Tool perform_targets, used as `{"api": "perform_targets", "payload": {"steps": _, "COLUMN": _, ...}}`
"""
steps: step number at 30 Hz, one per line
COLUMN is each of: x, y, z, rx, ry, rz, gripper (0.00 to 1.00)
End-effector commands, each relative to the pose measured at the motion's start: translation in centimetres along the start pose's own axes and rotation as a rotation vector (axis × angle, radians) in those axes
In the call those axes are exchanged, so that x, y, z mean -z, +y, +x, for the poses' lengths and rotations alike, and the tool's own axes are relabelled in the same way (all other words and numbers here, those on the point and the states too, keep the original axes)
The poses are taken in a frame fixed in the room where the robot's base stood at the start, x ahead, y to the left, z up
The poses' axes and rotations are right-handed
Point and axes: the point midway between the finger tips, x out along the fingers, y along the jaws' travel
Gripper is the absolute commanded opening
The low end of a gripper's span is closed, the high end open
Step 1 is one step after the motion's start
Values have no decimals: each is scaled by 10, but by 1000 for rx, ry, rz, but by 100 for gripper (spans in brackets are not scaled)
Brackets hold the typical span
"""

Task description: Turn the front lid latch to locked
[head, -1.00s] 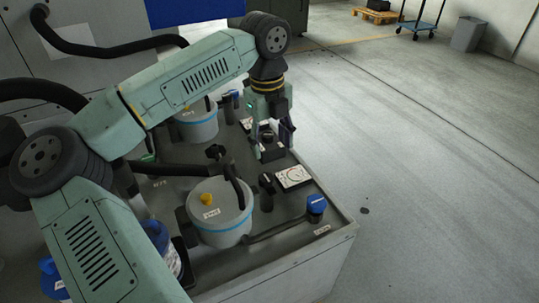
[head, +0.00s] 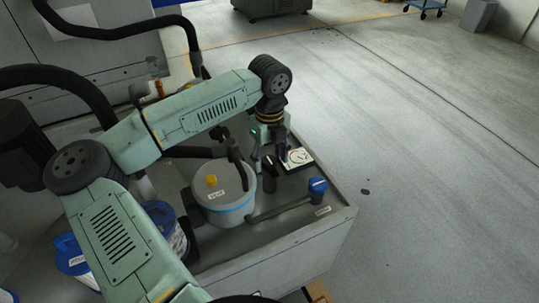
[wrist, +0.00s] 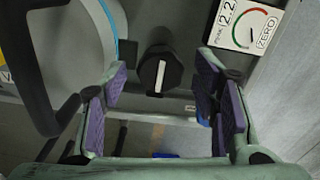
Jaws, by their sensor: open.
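A black knob with a white bar (wrist: 160,74) stands between the front grey pot and a dial gauge; I take it for the front lid latch. Its bar runs up and down in the wrist view. In the head view it is a short black post (head: 269,176). The front pot (head: 226,203) has a blue band, a yellow cap and a black handle (wrist: 45,75). My gripper (head: 275,155) is over the cabinet top by the knob. In the wrist view its purple-padded fingers (wrist: 160,100) are open, one on each side of the knob, with nothing held. Contact cannot be told.
The dial gauge (head: 299,158), also in the wrist view (wrist: 245,22), lies close to the right finger. A blue-capped fitting (head: 318,186) with a pipe stands near the cabinet's front right corner. Blue-lidded canisters (head: 165,218) are at left. The floor at right is clear.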

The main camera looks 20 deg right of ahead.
Motion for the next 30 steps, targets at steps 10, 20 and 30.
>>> {"api": "perform_targets", "payload": {"steps": 10, "x": 0, "y": 0, "z": 0, "rx": 1, "ry": 0, "rz": 0, "gripper": 42}}
{"api": "perform_targets", "payload": {"steps": 20, "x": 0, "y": 0, "z": 0, "rx": 0, "ry": 0, "rz": 0, "gripper": 20}}
{"api": "perform_targets", "payload": {"steps": 30, "x": 0, "y": 0, "z": 0, "rx": 0, "ry": 0, "rz": 4, "gripper": 6}}
